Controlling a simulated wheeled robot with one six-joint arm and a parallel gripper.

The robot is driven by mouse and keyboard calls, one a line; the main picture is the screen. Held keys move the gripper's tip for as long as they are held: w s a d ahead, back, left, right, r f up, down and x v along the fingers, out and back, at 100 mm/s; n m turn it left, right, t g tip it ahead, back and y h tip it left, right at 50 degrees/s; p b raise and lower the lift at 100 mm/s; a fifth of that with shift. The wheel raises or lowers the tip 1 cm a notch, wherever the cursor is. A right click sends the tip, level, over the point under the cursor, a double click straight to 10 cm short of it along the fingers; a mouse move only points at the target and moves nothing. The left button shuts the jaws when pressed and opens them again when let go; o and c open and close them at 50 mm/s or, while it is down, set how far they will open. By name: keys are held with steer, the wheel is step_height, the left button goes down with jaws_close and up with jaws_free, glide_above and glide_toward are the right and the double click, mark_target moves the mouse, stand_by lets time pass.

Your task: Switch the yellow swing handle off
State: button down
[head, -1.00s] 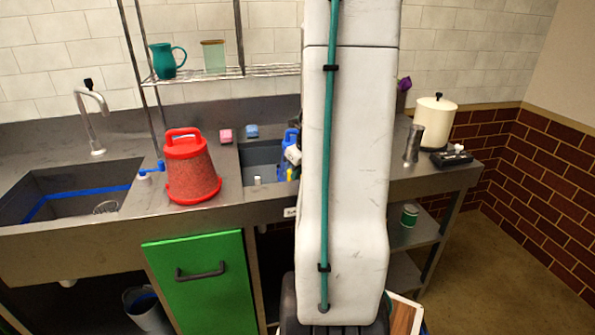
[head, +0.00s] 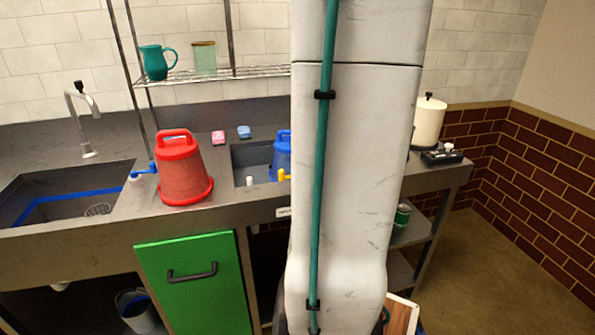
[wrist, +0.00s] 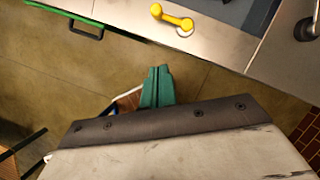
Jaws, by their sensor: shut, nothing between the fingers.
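The yellow swing handle (wrist: 172,18) shows at the top of the wrist view, on the grey counter near its front edge. It lies roughly sideways, with a rounded knob at its left end and its pivot at the right. In the head view the handle (head: 284,175) is partly hidden behind my arm. My gripper (wrist: 158,72) has teal fingers, shut and empty. In the wrist view it is below the handle, over the floor in front of the counter, and does not touch it. My gripper is hidden in the head view.
A red bucket-like container (head: 181,172) stands left of the handle, beside a blue handle (head: 145,172). A blue container (head: 283,150) stands in the small basin behind the yellow handle. A green door (head: 195,285) is under the counter. The floor in front is open.

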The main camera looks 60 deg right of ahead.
steer(key=shift+v, duration=1.1)
steer(key=s+a+r+m+g, duration=0.1)
steer(key=a+r+m, duration=0.1)
steer(key=a+m, duration=1.4)
steer(key=s+a+r+m+g+y, duration=0.1)
steer(key=s+a+r+m, duration=0.1)
steer(key=a+m, duration=1.5)
steer(key=a+r, duration=0.1)
steer(key=a, duration=0.2)
steer(key=shift+s+a+g, duration=0.25)
steer(key=shift+g, duration=0.15)
steer(key=shift+r, duration=0.1)
